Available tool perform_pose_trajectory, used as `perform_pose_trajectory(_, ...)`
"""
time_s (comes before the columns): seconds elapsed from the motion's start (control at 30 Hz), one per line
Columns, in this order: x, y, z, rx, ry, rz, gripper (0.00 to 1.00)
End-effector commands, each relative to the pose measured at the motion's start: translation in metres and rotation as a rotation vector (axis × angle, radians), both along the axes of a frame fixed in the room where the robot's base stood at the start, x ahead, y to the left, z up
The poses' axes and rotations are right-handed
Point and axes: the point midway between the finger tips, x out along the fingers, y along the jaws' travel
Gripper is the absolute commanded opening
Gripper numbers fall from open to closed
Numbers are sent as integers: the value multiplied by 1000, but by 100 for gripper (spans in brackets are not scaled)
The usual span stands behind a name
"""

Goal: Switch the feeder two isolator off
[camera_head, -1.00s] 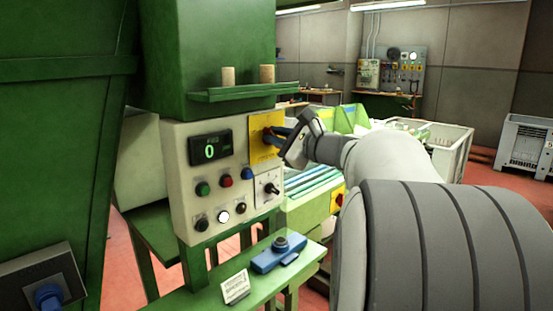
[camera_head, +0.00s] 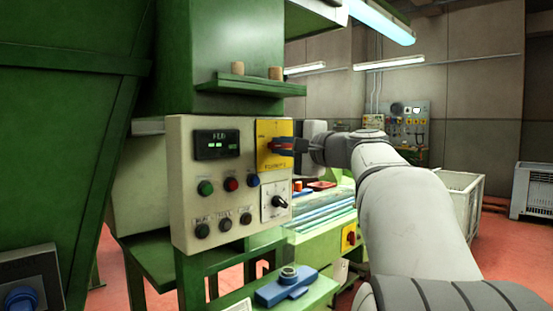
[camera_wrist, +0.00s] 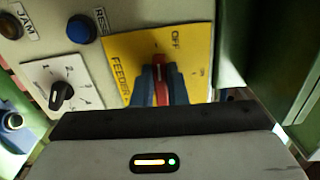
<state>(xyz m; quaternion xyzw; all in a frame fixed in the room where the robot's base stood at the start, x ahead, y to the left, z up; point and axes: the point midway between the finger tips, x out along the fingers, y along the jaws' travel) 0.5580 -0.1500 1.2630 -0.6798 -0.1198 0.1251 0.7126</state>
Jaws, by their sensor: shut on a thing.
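The feeder isolator is a yellow plate (camera_head: 266,131) at the upper right of the beige control panel; in the wrist view the plate (camera_wrist: 120,50) reads FEEDER and OFF. Its red handle (camera_wrist: 161,82) sits between the two blue fingers of my gripper (camera_wrist: 162,92). My gripper (camera_head: 287,146) is shut on this handle, reaching in from the right. In the wrist view the handle's far end lies just below and left of the OFF mark. The rest of the feeder label is partly hidden by the fingers.
The panel has a display (camera_head: 216,144), coloured buttons (camera_head: 231,184) and a black rotary selector (camera_head: 279,202) below the plate. A green shelf (camera_head: 250,87) with two corks juts out above. A blue device (camera_head: 286,287) lies on the ledge below.

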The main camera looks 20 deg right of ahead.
Motion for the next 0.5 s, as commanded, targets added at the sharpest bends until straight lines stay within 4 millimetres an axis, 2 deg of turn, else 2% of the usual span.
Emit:
perform_pose_trajectory(0.03,0,0,-5,-15,-2,3,0)
perform_pose_trajectory(0.5,0,1,-4,-61,-16,4,0)
